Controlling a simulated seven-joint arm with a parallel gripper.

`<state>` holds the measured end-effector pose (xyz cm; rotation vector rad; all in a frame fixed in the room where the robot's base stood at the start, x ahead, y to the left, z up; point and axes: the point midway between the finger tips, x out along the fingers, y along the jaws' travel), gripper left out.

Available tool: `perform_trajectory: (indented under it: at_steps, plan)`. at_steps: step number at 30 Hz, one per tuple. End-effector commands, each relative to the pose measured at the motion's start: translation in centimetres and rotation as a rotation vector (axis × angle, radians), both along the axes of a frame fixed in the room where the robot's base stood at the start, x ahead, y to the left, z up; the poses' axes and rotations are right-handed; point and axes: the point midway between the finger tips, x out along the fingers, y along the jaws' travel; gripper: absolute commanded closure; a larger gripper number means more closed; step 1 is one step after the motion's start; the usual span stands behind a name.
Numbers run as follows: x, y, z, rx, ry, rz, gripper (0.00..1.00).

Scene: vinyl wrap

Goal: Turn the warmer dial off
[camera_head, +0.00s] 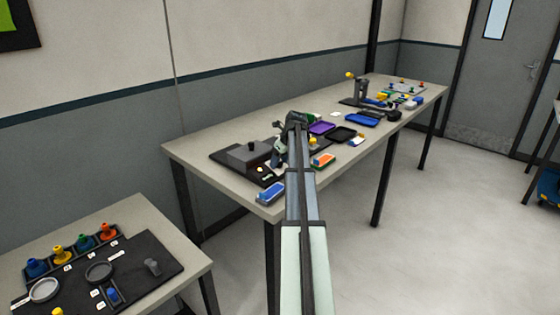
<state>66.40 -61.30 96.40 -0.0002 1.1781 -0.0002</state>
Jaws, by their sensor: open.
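A dark grey box (246,153) with a small knob on top sits on a black board (226,160) at the near left end of the long table. It looks like the warmer. A small pale round part (264,168) shows at its right front; I cannot tell if this is the dial or how it is set. My arm reaches out over the long table, and my gripper (277,160) hangs just right of the grey box, pointing down. It is open, with nothing visible in it. The fingertips are small and partly lost against the dark board.
Blue (270,194) and orange (323,160) trays lie near the front edge. Purple (322,128), black (342,134) and blue (362,119) trays lie farther back. A nearer table (185,240) holds a black board with coloured knobs. Open floor (420,220) lies to the right.

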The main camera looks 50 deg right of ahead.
Motion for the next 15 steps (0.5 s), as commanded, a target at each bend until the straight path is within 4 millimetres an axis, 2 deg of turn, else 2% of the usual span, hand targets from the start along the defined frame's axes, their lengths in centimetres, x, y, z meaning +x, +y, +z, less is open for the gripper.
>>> perform_trajectory:
  at_steps: [2, 15]
  plan:
    - [0.01, 0.0, 0.01, 0.0, 0.0, 0.0, 0.41]
    - [0.0, 0.01, 0.03, 0.0, 0.0, 0.0, 0.83]
